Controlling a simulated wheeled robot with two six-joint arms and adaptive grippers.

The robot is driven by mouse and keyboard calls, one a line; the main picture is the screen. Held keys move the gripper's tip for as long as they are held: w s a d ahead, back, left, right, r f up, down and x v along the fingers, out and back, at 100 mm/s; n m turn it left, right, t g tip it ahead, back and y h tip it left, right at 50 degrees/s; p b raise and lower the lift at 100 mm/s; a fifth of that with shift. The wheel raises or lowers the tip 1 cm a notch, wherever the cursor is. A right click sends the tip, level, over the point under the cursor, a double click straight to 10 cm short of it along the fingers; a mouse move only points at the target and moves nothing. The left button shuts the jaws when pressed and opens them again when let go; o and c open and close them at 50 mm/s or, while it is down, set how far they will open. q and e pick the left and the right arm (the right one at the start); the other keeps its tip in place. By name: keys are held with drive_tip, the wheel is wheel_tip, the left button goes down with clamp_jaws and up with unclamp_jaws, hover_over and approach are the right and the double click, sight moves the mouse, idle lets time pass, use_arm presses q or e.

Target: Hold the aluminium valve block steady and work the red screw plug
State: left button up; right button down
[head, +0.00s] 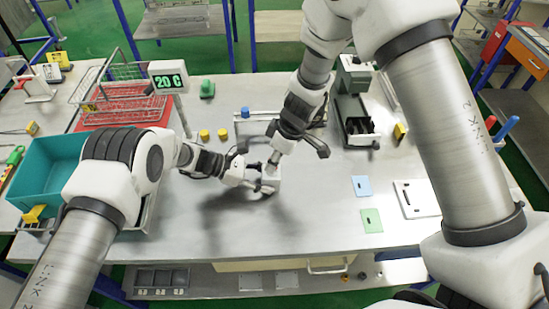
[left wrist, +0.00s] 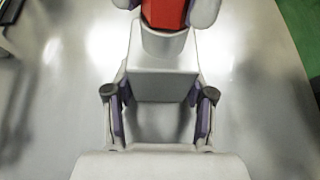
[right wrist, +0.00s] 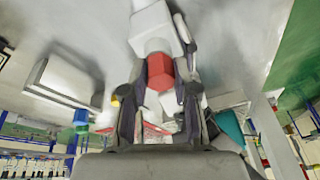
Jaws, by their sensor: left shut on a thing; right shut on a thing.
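The aluminium valve block (left wrist: 162,82) is a pale block with a round neck (left wrist: 163,45). In the left wrist view it sits between the fingers of my left gripper (left wrist: 161,105), which is shut on it. The red screw plug (left wrist: 165,12) is at the neck's end, between the fingertips of my right gripper. The right wrist view shows the red plug (right wrist: 160,72) held between my right gripper's fingers (right wrist: 160,85), with the block (right wrist: 152,18) beyond it. In the head view my two grippers meet over the middle of the table, and the plug is hidden there.
A sign reading 20 C (head: 168,78) stands behind my left arm. Blue (head: 361,186) and green (head: 372,220) plates lie to the right. The table's front middle is clear.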

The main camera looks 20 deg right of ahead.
use_arm(q)
drive_tip(key=shift+w, duration=0.2)
use_arm(e)
drive_tip(key=shift+s+f, duration=0.2)
drive_tip(key=shift+s, duration=0.05)
drive_tip(key=m, duration=0.6)
drive_tip(key=shift+s+a+t+h, duration=0.1)
drive_tip(key=shift+t+h, duration=0.3)
use_arm(q)
drive_tip(key=shift+r, duration=0.1)
use_arm(e)
drive_tip(key=shift+m, duration=1)
drive_tip(key=m+h, duration=0.1)
drive_tip(key=m, duration=0.1)
drive_tip(key=shift+a+m, duration=0.1)
drive_tip(key=shift+m, duration=0.2)
drive_tip(key=m, duration=0.3)
drive_tip(key=shift+t+h, duration=0.3)
drive_tip(key=c, duration=0.9)
unclamp_jaws()
drive_tip(key=shift+o, duration=0.2)
drive_tip(key=shift+w, duration=0.25)
drive_tip(key=shift+c, duration=0.8)
